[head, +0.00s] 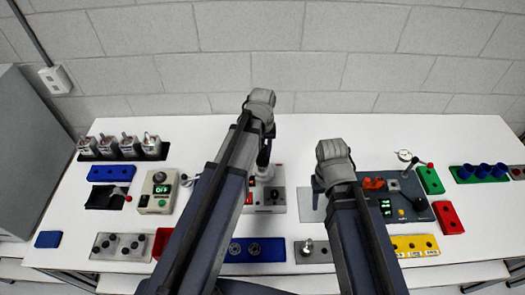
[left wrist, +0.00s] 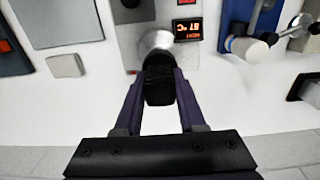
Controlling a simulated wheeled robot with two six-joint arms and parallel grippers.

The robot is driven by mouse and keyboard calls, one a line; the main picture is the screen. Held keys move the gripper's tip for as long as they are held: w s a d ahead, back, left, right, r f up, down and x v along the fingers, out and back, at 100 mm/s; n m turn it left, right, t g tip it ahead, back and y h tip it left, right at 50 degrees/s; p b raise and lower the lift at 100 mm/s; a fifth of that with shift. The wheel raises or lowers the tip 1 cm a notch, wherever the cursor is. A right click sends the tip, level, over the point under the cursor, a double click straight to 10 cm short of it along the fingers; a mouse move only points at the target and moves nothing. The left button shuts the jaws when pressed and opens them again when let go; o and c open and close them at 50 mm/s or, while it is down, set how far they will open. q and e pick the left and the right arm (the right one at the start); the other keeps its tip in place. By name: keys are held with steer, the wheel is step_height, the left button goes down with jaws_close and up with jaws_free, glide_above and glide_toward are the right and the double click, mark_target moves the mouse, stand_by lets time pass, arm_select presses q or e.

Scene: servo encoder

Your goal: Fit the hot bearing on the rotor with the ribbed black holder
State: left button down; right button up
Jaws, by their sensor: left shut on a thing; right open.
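In the left wrist view, my left gripper (left wrist: 160,102) is shut on the ribbed black holder (left wrist: 160,82). A shiny silver round part (left wrist: 157,42) is at the holder's far end; I cannot tell whether this is the bearing or whether they touch. Beside it a red display (left wrist: 187,30) reads HEAT and 87 °C. In the head view my left gripper (head: 268,148) is above a light grey unit (head: 275,199), largely covered by my arm. My right gripper (head: 319,186) is open and empty by the dark grey station (head: 404,187). I cannot identify the rotor for certain.
Motor-like parts stand in a black rack (head: 122,149) at the back left. A beige control box (head: 158,192) is left of my left arm. A blue tray (head: 254,250) and a yellow block (head: 414,245) lie along the front. Bare table shows at the back.

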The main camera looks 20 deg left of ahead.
arm_select(q)
steer(key=shift+f, duration=0.1)
steer(key=shift+f+b, duration=0.9)
steer(key=shift+b, duration=0.1)
steer(key=shift+f, duration=0.1)
steer(key=shift+f+b, duration=0.75)
steer(key=shift+b, duration=0.05)
steer(key=shift+r, duration=0.1)
steer(key=shift+r, duration=0.15)
steer(key=shift+r+p, duration=2.4)
steer(key=shift+p, duration=0.25)
